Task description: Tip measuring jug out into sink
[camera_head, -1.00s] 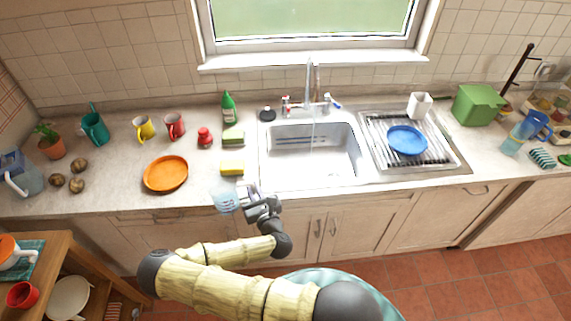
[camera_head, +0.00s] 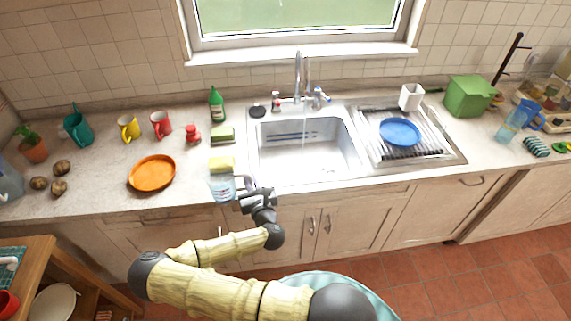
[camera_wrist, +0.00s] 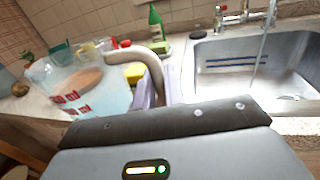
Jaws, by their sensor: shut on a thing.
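My gripper (camera_head: 250,190) is shut on the handle of a clear measuring jug (camera_head: 222,188) with red markings. The jug is held at the counter's front edge, left of the sink, and looks roughly upright. In the wrist view the jug (camera_wrist: 80,88) is at the left, its pale handle (camera_wrist: 152,65) between my fingers (camera_wrist: 158,92). I cannot tell what is in it. The sink (camera_head: 300,165) is to the right of the jug, with a tap (camera_head: 299,75) at its back and a thin stream falling into the basin.
A yellow sponge (camera_head: 221,163) lies just behind the jug. An orange plate (camera_head: 152,173) is to the left. A green bottle (camera_head: 217,104) and red mug (camera_head: 160,125) stand farther back. The drying rack (camera_head: 440,148) with a blue plate (camera_head: 399,131) is right of the sink.

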